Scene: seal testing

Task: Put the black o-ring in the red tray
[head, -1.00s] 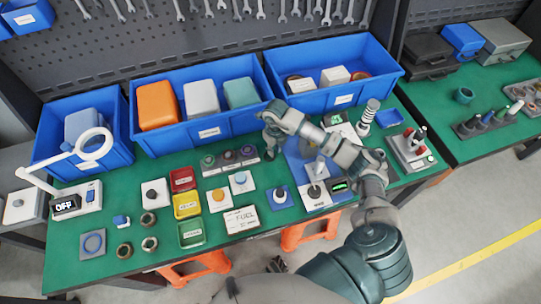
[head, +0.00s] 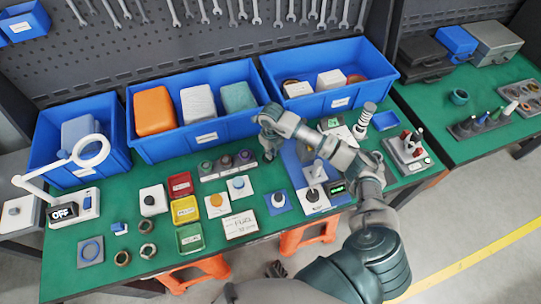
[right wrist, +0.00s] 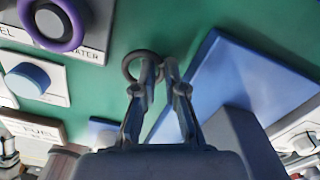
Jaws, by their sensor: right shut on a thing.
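My right gripper (head: 267,152) is shut on the black o-ring, just right of a panel with three knobs. In the right wrist view, the o-ring (right wrist: 129,66) shows as a dark ring at the shut fingertips (right wrist: 160,68), over green table surface. In the head view I cannot make the o-ring out. The red tray (head: 180,185) is a small open labelled tray left of the gripper, at the back of a column of three. My left gripper is not in view.
The yellow tray (head: 185,209) and green tray (head: 189,238) stand in front of the red one. The knob panel (head: 228,164) lies between gripper and red tray. Big blue bins (head: 207,137) line the back.

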